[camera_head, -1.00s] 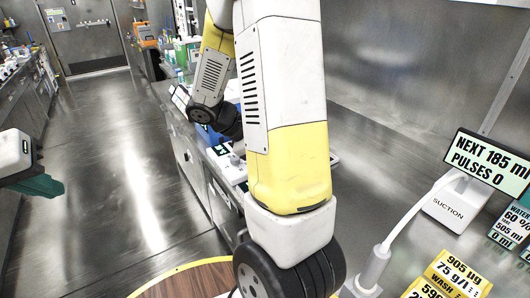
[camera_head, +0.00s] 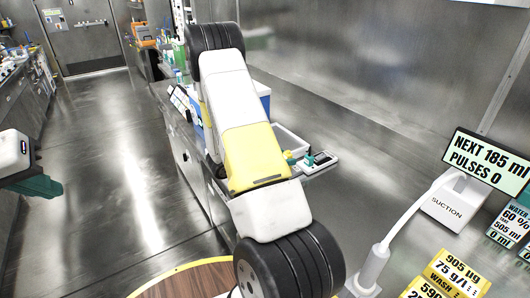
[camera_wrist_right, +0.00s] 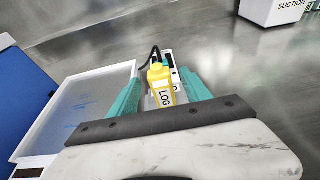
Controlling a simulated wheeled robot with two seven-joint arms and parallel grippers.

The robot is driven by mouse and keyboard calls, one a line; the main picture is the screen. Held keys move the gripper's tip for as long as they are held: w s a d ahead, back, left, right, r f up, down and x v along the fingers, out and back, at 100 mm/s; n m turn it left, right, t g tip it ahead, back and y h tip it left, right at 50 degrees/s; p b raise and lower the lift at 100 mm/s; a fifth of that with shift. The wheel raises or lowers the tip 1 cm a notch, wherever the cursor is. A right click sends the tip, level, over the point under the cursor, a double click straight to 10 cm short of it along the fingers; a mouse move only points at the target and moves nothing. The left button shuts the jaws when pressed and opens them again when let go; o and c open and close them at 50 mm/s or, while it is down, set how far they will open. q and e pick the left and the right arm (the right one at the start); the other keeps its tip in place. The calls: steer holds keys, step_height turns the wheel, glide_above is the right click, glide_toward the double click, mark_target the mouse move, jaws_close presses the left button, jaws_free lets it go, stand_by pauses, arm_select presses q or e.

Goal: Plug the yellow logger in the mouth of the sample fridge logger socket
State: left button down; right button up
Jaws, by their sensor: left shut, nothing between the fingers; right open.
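The yellow logger (camera_wrist_right: 161,86), labelled LOG, shows in the right wrist view between the two teal fingers of my right gripper (camera_wrist_right: 158,78). Those fingers are open, one on each side of it, and I cannot tell whether either touches it. In the head view a bit of yellow (camera_head: 288,156) shows near a teal fingertip, beyond my right arm. A white device (camera_wrist_right: 173,62) with a dark cable lies just beyond the logger; I cannot tell whether it holds the socket. My left gripper (camera_head: 40,186) is shut and empty at the left edge, over the floor.
A white shallow tray (camera_wrist_right: 32,140) lies left of the right gripper, beside a blue surface (camera_wrist_right: 14,90). Open bench (camera_head: 365,165) lies between the white device and the suction unit.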

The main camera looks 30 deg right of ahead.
mark_target(287, 152)
steer(key=shift+x, duration=1.15)
jaws_close()
steer(key=shift+r, duration=0.5)
steer(key=r, duration=0.2)
steer(key=shift+s+a+r, duration=0.15)
steer(key=shift+a+r, duration=0.15)
steer(key=shift+r, duration=0.1)
steer(key=s+a+r, duration=0.1)
steer(key=s+a, duration=0.9)
steer(key=a, duration=0.1)
steer(key=shift+a, duration=0.3)
steer(key=shift+s+r, duration=0.1)
steer(key=shift+r, duration=0.05)
